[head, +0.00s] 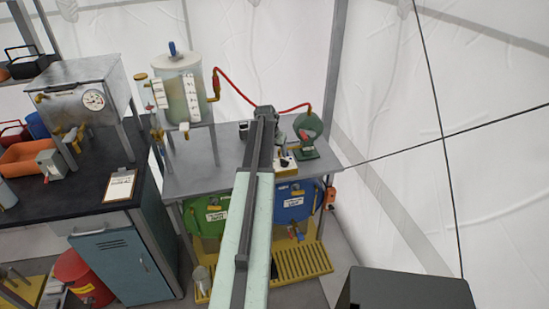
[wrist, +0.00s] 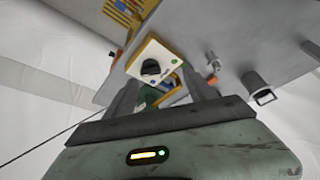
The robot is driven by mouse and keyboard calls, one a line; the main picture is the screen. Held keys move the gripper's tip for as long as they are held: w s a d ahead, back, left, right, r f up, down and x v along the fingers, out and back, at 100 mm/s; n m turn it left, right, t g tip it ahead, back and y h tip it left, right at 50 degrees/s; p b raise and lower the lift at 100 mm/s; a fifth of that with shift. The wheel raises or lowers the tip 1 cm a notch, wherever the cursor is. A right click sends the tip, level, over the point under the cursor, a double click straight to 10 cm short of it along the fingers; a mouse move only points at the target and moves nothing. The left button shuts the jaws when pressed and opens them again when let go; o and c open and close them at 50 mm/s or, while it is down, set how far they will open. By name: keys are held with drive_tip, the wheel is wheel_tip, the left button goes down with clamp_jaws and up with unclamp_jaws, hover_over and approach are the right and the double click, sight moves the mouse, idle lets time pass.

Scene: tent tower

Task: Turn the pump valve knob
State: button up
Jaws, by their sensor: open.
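In the wrist view, my gripper (wrist: 161,82) is open, with its two grey fingers apart and nothing between them. Beyond the fingertips is a white panel (wrist: 171,53) with a yellow edge, a dark round knob-like part (wrist: 151,67) and small coloured dots. I cannot tell whether this is the pump valve knob. In the head view, a green pump-like unit (head: 309,123) with a small reddish part stands on the grey table (head: 225,178), right of my arm. The white panel (head: 289,162) is partly hidden by my arm, and my fingers cannot be made out there.
A white tank (head: 184,80) stands at the table's back left, with a red hose (head: 234,86) running from it. Green (head: 209,222) and blue (head: 295,206) drums are below. A dark workbench (head: 105,165) is at left. A small dark-topped cylinder (wrist: 254,83) stands right of my fingers.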

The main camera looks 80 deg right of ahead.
sight(284, 160)
drive_tip(key=shift+m, duration=0.3)
drive_tip(key=s+d+f+b, duration=0.1)
drive_tip(key=f+b, duration=0.1)
drive_tip(key=s+d+f+b, duration=0.1)
drive_tip(key=f+b, duration=0.2)
drive_tip(key=s+d+f+b, duration=0.1)
drive_tip(key=f+b, duration=0.1)
drive_tip(key=shift+s+d+f, duration=0.15)
drive_tip(key=shift+d+f, duration=0.05)
drive_tip(key=shift+d, duration=0.2)
drive_tip(key=shift+r, duration=0.15)
